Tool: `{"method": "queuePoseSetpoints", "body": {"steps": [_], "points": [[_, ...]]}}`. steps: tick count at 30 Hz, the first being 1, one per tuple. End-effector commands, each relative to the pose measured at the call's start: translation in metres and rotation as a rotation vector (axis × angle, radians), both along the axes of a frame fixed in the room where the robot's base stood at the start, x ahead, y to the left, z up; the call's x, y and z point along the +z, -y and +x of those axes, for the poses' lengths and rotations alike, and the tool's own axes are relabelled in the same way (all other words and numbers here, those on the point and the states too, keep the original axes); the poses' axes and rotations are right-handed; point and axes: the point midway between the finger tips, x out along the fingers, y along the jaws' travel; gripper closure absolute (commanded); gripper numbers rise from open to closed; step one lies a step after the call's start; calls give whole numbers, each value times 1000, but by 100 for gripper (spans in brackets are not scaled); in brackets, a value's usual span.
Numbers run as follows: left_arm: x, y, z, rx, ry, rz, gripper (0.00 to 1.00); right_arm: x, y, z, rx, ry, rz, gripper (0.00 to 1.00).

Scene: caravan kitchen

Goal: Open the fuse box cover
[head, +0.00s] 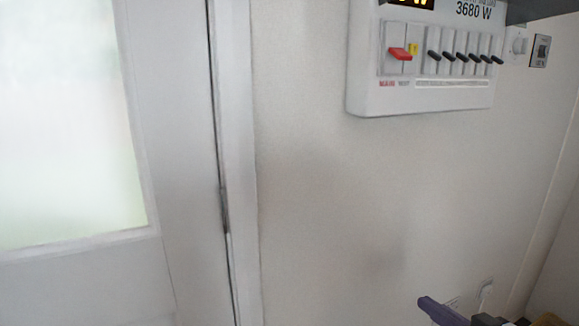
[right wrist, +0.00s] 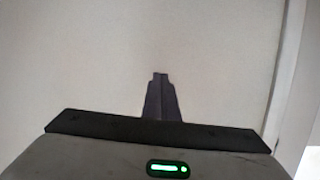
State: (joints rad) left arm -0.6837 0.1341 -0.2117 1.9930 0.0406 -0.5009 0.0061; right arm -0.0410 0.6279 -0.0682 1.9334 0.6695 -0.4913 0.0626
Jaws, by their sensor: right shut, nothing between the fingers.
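The white fuse box (head: 365,85) is on the wall at the upper right of the head view; the frame cuts off its top. Its red switch (head: 399,54) and a row of black switches (head: 472,58) show clearly. I cannot make out a cover in front of them. My right gripper (head: 428,303) shows at the lower right of the head view, well below the box. In the right wrist view its fingers (right wrist: 160,78) are together and empty, facing plain wall. My left gripper is not in view.
A dark grey edge (head: 545,9) juts in at the top right beside the box; I cannot tell what it is. Small wall fittings (head: 540,50) are right of the box. A door with a frosted window (head: 65,130) is at the left.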

Motion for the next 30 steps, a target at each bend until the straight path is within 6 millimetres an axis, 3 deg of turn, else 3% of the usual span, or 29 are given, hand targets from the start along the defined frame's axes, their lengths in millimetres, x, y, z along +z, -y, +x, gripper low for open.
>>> {"method": "queuePoseSetpoints", "body": {"steps": [1,6,9,12,17,19,24,30], "points": [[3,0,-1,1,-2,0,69,-36,-15,-21,1,-58,-3,100],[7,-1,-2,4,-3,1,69,-132,-59,-98,2,-219,-44,100],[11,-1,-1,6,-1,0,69,-175,-85,-151,3,-310,-69,100],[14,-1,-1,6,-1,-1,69,-203,-107,-199,5,-386,-92,100],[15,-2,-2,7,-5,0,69,-226,-129,-250,7,-463,-121,100],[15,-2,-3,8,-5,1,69,-230,-133,-260,8,-478,-128,90],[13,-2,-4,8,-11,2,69,-232,-135,-265,9,-484,-134,66],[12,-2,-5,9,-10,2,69,-232,-135,-265,9,-484,-134,69]]}}
